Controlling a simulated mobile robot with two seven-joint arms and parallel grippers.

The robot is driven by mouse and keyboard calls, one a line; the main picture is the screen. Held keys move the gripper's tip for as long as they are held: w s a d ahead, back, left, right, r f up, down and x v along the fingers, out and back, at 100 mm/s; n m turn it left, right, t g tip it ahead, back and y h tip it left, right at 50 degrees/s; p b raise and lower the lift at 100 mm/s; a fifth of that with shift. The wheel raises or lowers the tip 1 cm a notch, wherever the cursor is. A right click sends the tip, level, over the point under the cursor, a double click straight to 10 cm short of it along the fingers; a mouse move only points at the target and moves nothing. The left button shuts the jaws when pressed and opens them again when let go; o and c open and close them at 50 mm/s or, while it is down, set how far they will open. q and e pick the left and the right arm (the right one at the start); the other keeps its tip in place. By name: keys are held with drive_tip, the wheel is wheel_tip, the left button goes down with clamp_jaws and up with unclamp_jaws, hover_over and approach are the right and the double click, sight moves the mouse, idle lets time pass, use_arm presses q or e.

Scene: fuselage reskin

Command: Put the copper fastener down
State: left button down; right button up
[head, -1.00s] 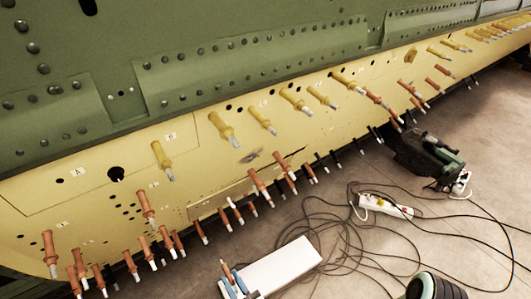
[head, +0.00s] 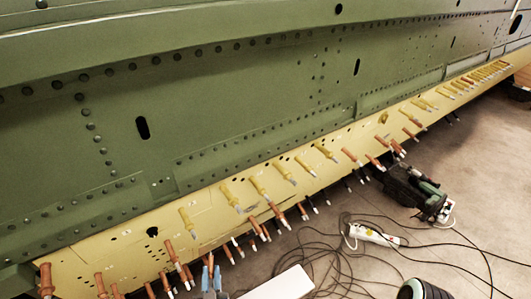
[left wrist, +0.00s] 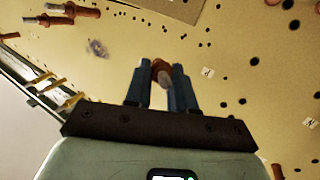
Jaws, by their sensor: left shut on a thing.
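My left gripper (head: 211,272) is at the bottom of the head view, in front of the lower edge of the yellow skin panel (head: 330,172). Its two blue fingers are shut on a copper fastener, which shows best in the left wrist view (left wrist: 159,67) as a copper-brown body with a grey end. The fingers hide part of it, and I cannot tell whether it touches the panel behind. Other copper fasteners (head: 274,211) and yellow fasteners (head: 229,194) stick out of the panel in rows. My right gripper is not in view.
A white flat-topped block (head: 283,285) is just right of my left gripper. Loose black cables lie on the floor around a white power strip (head: 372,235). A dark green and black machine (head: 416,190) stands farther right. Open floor lies beyond it.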

use_arm(q)
drive_tip(key=r+h+p, duration=0.1)
drive_tip(key=a+r+m+h+p, duration=0.1)
drive_tip(key=r, duration=0.1)
drive_tip(key=w+r+p, duration=0.1)
drive_tip(key=p, duration=0.1)
drive_tip(key=shift+a+r+h, duration=0.35)
drive_tip(key=shift+h, duration=0.05)
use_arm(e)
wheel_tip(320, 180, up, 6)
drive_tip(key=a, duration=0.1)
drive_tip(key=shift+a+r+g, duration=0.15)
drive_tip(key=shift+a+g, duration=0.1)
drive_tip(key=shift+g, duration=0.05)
use_arm(q)
drive_tip(key=shift+d+r+m, duration=0.1)
drive_tip(key=shift+d+m, duration=0.1)
drive_tip(key=shift+m, duration=0.1)
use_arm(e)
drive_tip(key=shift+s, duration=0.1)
